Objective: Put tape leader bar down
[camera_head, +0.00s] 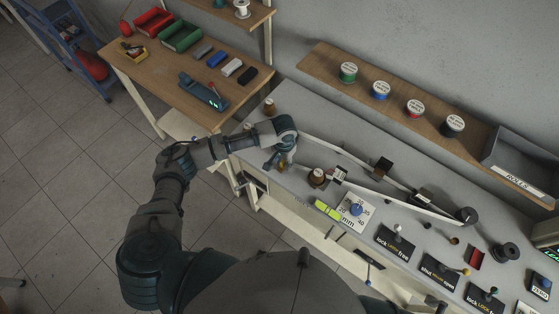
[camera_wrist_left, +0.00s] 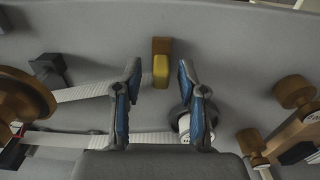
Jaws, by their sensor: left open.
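My left gripper (camera_head: 276,164) is over the left end of the grey bench. In the left wrist view its two blue-padded fingers (camera_wrist_left: 160,70) stand apart. A small yellow piece (camera_wrist_left: 161,72) with a brown block (camera_wrist_left: 161,46) behind it shows between the fingertips; I cannot tell whether this is the tape leader bar. No bar is clearly gripped. White tape (camera_head: 340,152) runs along the bench, and two strands (camera_wrist_left: 85,92) reach toward the gripper in the left wrist view. Their ends are partly hidden by the fingers. My right gripper is out of view.
A brown roller (camera_head: 318,177) and a dial plate (camera_head: 355,211) stand close to the gripper. Black lock panels (camera_head: 395,244) line the bench front. A shelf (camera_head: 330,66) with several spools runs behind. A wooden table (camera_head: 150,75) with bins and blocks is at the upper left.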

